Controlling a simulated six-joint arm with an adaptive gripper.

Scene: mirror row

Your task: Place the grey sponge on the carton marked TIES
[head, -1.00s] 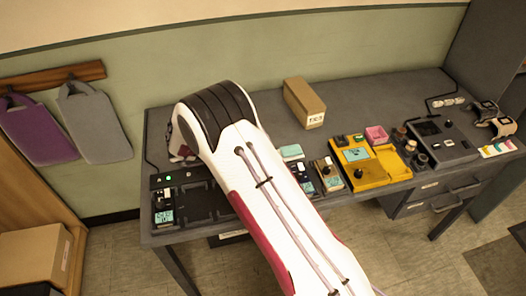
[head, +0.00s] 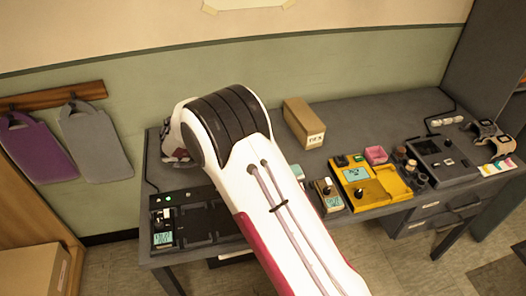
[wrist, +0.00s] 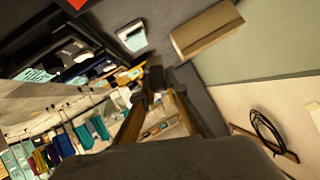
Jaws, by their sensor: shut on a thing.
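The brown carton (head: 301,118) lies on the grey desk, right of my arm in the head view; the small lettering on its white end label seems to read TIES. A carton of the same brown shows at the top of the wrist view (wrist: 207,29). My gripper (wrist: 168,82) is in the middle of the wrist view, apart from that carton in the picture. Its dark fingertips are close together around something dark that I cannot make out clearly. I see no grey sponge lying anywhere else. In the head view my arm hides the fingers.
A yellow device (head: 371,184), a pink tray (head: 376,155) and a dark console (head: 441,158) stand on the desk to the right. A black charging dock (head: 200,218) is on the left. Bare desk lies around the carton. Another carton (head: 32,272) stands at lower left.

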